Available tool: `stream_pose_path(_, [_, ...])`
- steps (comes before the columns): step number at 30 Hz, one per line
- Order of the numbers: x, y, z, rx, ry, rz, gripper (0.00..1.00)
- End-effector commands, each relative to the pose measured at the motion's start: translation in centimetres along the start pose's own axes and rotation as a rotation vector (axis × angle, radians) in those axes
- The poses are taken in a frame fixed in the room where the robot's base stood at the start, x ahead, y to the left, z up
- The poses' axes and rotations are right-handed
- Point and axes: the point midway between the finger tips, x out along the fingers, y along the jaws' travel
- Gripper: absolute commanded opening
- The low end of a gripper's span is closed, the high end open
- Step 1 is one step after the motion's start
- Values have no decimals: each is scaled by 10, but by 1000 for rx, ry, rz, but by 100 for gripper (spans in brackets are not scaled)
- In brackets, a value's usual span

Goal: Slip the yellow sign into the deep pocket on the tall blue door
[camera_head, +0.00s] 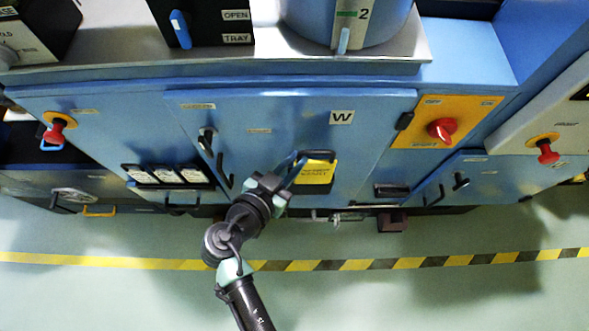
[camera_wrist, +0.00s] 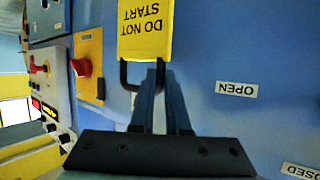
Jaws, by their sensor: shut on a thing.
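The yellow sign (camera_head: 316,173) is in front of the blue door marked W (camera_head: 270,112). In the wrist view the sign (camera_wrist: 145,28) reads DO NOT START, upside down, and has a black loop handle. My gripper (camera_head: 298,160) is shut on that handle; its blue fingers (camera_wrist: 158,72) meet at the loop. The sign's far end is cut off in the wrist view. I cannot tell whether it touches the door. Black holders (camera_head: 168,177) with pale labels are on the lower left, and a small dark slot (camera_head: 391,190) is on the lower right. I cannot tell which is the deep pocket.
Red knobs stick out at the left (camera_head: 55,131), right of the door (camera_head: 442,130) and far right (camera_head: 547,152). A dark door handle (camera_head: 207,141) stands left of the sign. A steel-edged shelf is above. The floor has a striped yellow and black line (camera_head: 340,265).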

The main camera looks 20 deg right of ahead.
Motion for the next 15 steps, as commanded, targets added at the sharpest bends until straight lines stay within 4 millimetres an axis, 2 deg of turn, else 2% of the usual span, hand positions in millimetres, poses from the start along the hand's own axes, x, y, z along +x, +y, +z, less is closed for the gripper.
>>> stream_pose_path(13, [30,-20,-8,1,1,-1,0])
stream_pose_path(15, [33,-20,1,-1,-1,0,0])
